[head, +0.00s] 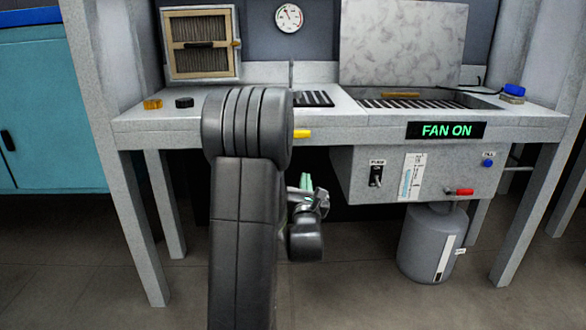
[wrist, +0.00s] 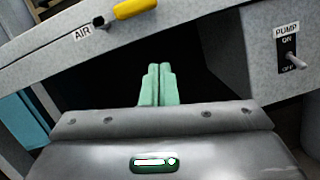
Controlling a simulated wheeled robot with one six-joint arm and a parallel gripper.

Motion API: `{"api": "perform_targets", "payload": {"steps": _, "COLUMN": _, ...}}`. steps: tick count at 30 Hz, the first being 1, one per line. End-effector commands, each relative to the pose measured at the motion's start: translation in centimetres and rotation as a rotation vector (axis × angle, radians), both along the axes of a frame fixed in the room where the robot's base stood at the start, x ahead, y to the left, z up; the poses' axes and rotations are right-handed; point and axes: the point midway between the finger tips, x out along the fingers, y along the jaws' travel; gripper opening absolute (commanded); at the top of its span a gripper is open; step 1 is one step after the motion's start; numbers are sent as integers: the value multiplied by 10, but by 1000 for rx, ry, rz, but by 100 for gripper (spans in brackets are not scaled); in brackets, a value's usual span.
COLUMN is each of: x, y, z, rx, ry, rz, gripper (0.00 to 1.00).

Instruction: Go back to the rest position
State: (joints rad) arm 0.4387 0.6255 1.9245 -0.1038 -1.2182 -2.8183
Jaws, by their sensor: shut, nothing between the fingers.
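My gripper (wrist: 159,85) shows in the wrist view with its two green fingers side by side and touching, nothing between them. In the head view my gripper (head: 306,182) is partly hidden behind my dark arm, below the bench's front edge. It is apart from the bench. The grey turbine bench (head: 375,129) stands in front of me. Its yellow AIR handle (head: 302,134) sits on the front edge, and it also shows in the wrist view (wrist: 134,8) above and left of the fingers.
A lit FAN ON sign (head: 446,130) is on the bench front. Below it a panel carries the PUMP switch (head: 376,174), a red-handled valve (head: 459,192) and a blue knob (head: 487,163). A grey tank (head: 428,245) hangs underneath. A teal cabinet (head: 48,120) stands at left.

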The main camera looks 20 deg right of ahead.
Motion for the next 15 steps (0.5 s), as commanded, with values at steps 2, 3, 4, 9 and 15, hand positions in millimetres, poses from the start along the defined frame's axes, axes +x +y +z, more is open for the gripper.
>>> {"api": "perform_targets", "payload": {"steps": 2, "x": -2, "y": 1, "z": 0, "rx": 0, "ry": 0, "rz": 0, "gripper": 0}}
{"api": "perform_targets", "payload": {"steps": 3, "x": -2, "y": 1, "z": 0, "rx": 0, "ry": 0, "rz": 0, "gripper": 0}}
{"api": "perform_targets", "payload": {"steps": 4, "x": -2, "y": 1, "z": 0, "rx": 0, "ry": -1, "rz": 0, "gripper": 0}}
{"api": "perform_targets", "payload": {"steps": 9, "x": -2, "y": 1, "z": 0, "rx": 0, "ry": 0, "rz": 0, "gripper": 0}}
{"api": "perform_targets", "payload": {"steps": 15, "x": 7, "y": -2, "z": 1, "rx": -1, "ry": -1, "rz": 2, "gripper": 0}}
